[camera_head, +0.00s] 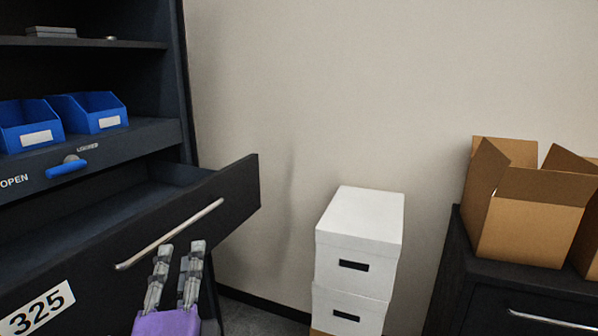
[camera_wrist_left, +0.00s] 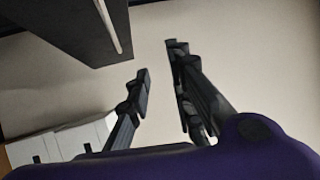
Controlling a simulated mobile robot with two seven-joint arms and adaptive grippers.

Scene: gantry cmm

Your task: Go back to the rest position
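My left gripper (camera_head: 176,272) has a purple body and two grey fingers pointing up in the head view. Its fingers stand apart with nothing between them. It is in front of the open drawer (camera_head: 235,196), just below the drawer's long silver handle (camera_head: 170,234). In the left wrist view the two fingers (camera_wrist_left: 157,62) are also spread, with only bare wall between them, and the drawer's dark front and handle (camera_wrist_left: 108,25) are at the upper left, apart from the fingers. My right gripper is in neither view.
White lidded boxes (camera_head: 360,222) are stacked right of the drawer. Open cardboard boxes (camera_head: 525,215) stand on a dark cabinet (camera_head: 520,283) at the right. Blue bins (camera_head: 92,112) sit on the shelf above the drawer, over a blue-handled latch (camera_head: 67,168) near "OPEN".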

